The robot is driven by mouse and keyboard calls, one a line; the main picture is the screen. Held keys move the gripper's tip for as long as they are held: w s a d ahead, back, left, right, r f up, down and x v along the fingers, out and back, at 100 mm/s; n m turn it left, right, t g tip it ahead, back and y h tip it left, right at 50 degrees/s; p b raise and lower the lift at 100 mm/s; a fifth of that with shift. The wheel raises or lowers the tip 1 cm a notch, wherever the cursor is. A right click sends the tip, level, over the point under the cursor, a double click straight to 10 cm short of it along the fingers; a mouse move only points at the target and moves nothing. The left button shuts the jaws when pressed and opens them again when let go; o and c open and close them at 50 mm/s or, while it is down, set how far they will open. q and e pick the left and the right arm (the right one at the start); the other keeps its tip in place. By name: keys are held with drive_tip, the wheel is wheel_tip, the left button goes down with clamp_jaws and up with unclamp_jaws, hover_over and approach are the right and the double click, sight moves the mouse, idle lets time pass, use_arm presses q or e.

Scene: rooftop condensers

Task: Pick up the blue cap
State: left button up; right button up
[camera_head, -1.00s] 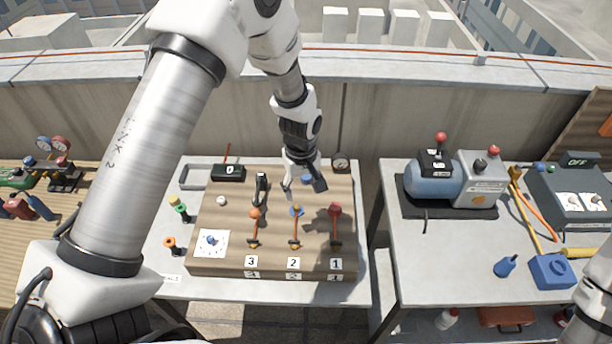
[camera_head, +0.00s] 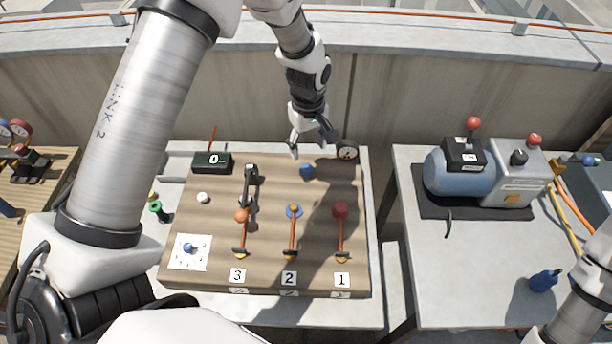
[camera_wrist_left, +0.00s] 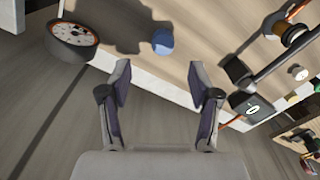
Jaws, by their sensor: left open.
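The blue cap (camera_head: 306,171) stands on the wooden board (camera_head: 215,273), near its back edge. It also shows in the left wrist view (camera_wrist_left: 162,41), ahead of and between my fingertips. My left gripper (camera_head: 314,147) is open, just behind the cap and close to the gauge. Its two fingers are spread wide with nothing between them in the wrist view (camera_wrist_left: 160,76). The cap looks apart from both fingers. My right gripper is not in view.
A round gauge (camera_head: 346,150) stands at the board's back right corner. A black box reading 0 (camera_head: 212,162) is at the back left. Three valve levers and a black handle (camera_head: 249,186) rise from the board. A blue pump (camera_head: 459,173) stands on the right table.

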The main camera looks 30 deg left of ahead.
sight(306, 168)
use_arm(q)
drive_tip(key=f+p, duration=0.1)
drive_tip(key=f, duration=0.1)
drive_tip(key=f+p, duration=0.1)
drive_tip(key=f, duration=0.1)
drive_tip(key=f+p, duration=0.1)
drive_tip(key=f, duration=0.2)
drive_tip(key=shift+s+a, duration=0.1)
drive_tip(key=shift+s, duration=0.15)
drive_tip(key=shift+w+a+f, duration=0.1)
drive_tip(key=shift+w+f, duration=0.05)
drive_tip(key=shift+f, duration=0.35)
drive_tip(key=shift+r, duration=0.1)
drive_tip(key=c, duration=0.9)
